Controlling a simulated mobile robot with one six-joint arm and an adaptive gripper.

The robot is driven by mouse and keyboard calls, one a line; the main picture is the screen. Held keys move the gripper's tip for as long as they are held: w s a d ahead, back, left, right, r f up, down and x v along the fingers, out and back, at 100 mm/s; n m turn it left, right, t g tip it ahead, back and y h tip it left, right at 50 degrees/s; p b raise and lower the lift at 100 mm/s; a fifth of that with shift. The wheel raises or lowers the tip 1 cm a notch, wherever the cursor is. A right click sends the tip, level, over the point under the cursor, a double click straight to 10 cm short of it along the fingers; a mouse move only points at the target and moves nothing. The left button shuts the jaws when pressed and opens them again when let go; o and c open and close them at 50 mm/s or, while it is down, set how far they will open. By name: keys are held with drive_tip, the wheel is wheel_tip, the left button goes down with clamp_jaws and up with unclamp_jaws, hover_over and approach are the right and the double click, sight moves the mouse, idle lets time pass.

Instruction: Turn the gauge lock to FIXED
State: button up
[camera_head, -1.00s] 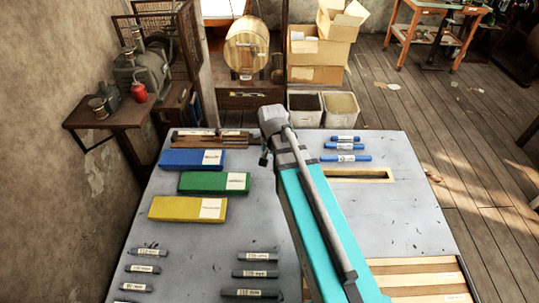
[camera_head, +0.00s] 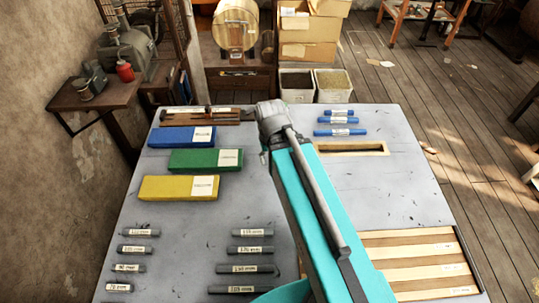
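I cannot make out a gauge lock or a FIXED mark in the head view. A long brown wooden piece with dark metal parts (camera_head: 206,115) lies at the table's far left edge; its details are too small to tell. My teal and grey arm reaches up over the middle of the table and ends in a grey joint near the far edge. My gripper's fingers are not visible; the arm may hide them.
The grey table (camera_head: 385,200) bears blue (camera_head: 180,137), green (camera_head: 205,160) and yellow (camera_head: 178,188) boxes, several labelled dark bars (camera_head: 245,268), blue rods (camera_head: 340,120), a wooden frame (camera_head: 350,149) and a slatted tray (camera_head: 410,245). The right middle is clear.

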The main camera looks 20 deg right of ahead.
sight(249, 108)
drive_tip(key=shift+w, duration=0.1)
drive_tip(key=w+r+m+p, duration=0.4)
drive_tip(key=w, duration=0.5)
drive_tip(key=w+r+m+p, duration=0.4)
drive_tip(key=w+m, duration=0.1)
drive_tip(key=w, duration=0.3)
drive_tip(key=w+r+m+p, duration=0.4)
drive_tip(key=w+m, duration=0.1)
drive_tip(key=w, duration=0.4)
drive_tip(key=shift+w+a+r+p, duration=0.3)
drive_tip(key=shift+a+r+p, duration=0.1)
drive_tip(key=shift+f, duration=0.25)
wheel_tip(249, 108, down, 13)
drive_tip(key=b, duration=1.3)
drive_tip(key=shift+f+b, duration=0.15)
drive_tip(key=shift+b, duration=0.25)
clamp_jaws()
